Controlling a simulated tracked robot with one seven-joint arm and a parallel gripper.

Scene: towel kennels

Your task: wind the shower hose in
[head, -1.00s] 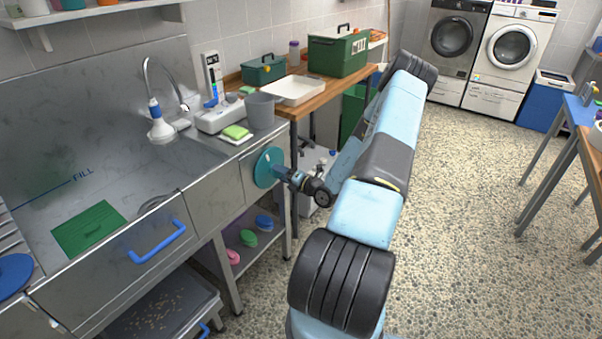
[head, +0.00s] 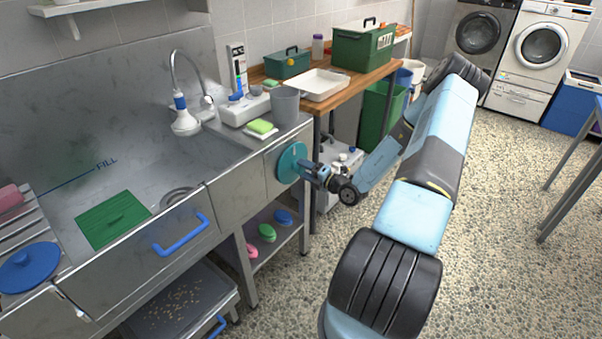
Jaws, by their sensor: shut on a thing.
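The shower head (head: 186,122), white with a blue collar, stands at the back rim of the steel sink (head: 135,258) below a curved grey hose (head: 174,62). A round teal wheel (head: 288,158) is mounted on the sink unit's front panel, at its right end. My gripper (head: 306,172) is at the right side of the wheel's face, shut on the wheel's handle. The handle itself is mostly hidden by the fingers. Any hose behind the panel is out of sight.
A wooden bench (head: 352,88) with boxes is behind. A blue drawer handle (head: 182,236) sticks out left of the wheel.

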